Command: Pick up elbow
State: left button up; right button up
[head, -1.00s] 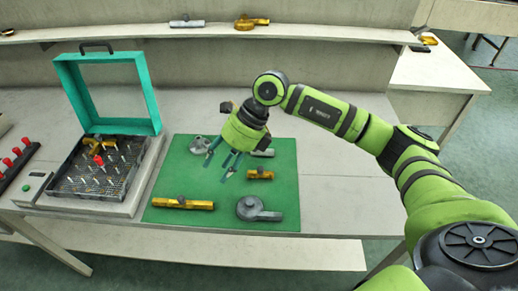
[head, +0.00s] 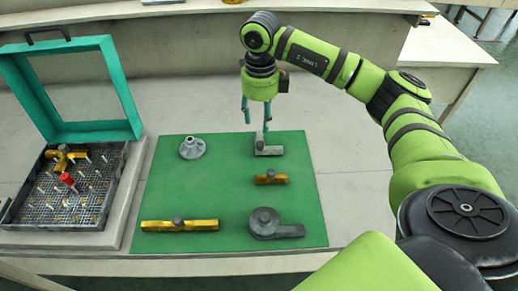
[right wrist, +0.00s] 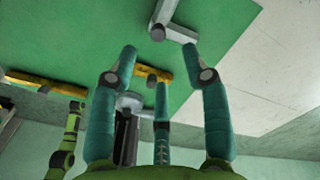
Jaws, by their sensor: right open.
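The elbow (head: 268,149), a grey L-shaped part with a short upright stub, lies on the green mat (head: 165,205) near its back edge. My right gripper (head: 256,124) is open above it, fingers pointing down; its fingertips overlap the elbow in the head view, and I cannot tell whether they touch. In the right wrist view the elbow (right wrist: 172,27) lies beyond the spread fingertips of the empty gripper (right wrist: 160,56). My left gripper is not in the head view.
The mat also bears a grey flanged cone (head: 193,147), a short brass part (head: 271,178), a long brass part (head: 180,225) and a grey round housing (head: 265,222). A teal-lidded case (head: 138,105) stands open on the left. A shelf runs behind.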

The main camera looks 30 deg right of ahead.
aim_at(260, 143)
jog(key=shift+s+f+b, duration=0.15)
jog(key=shift+f+b, duration=0.15)
jog(key=shift+f, duration=0.2)
jog(key=shift+s+f+b, duration=0.15)
jog(key=shift+f+b, duration=0.1)
jog(key=shift+f, duration=0.25)
jog(key=shift+w+f, duration=0.1)
jog(key=shift+f, duration=0.3)
jog(key=f+p, duration=0.1)
jog(key=f, duration=0.2)
jog(key=f+p, duration=0.1)
jog(key=f, duration=0.2)
jog(key=shift+w+a, duration=0.1)
jog(key=shift+a, duration=0.1)
jog(key=shift+f, duration=0.15)
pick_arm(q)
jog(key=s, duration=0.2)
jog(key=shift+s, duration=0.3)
pick_arm(e)
grip_shut()
